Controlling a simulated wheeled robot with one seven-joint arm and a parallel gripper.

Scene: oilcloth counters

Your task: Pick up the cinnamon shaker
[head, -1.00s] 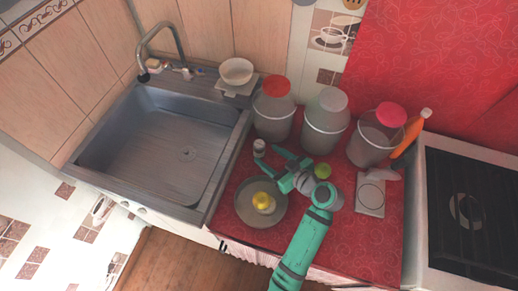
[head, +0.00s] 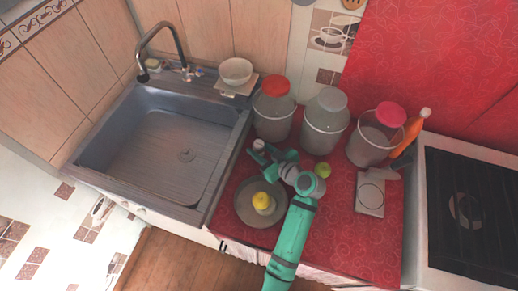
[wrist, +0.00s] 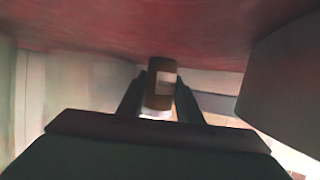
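The cinnamon shaker (head: 258,146) is a small bottle with a pale cap, standing on the red counter just behind the grey plate. In the wrist view the shaker (wrist: 162,85) is brown with a pale label, appears inverted, and sits between the two fingers. My gripper (head: 262,157) is open, with one finger on each side of the shaker. In the wrist view my gripper (wrist: 161,92) shows narrow gaps that are hard to judge, so I cannot tell whether either finger touches it.
A grey plate (head: 245,212) with a yellow-topped item (head: 262,201) lies beneath my arm. Large jars (head: 274,112) (head: 325,124) stand behind. A green round item (head: 322,170) is right of my gripper. The sink (head: 160,150) is at left.

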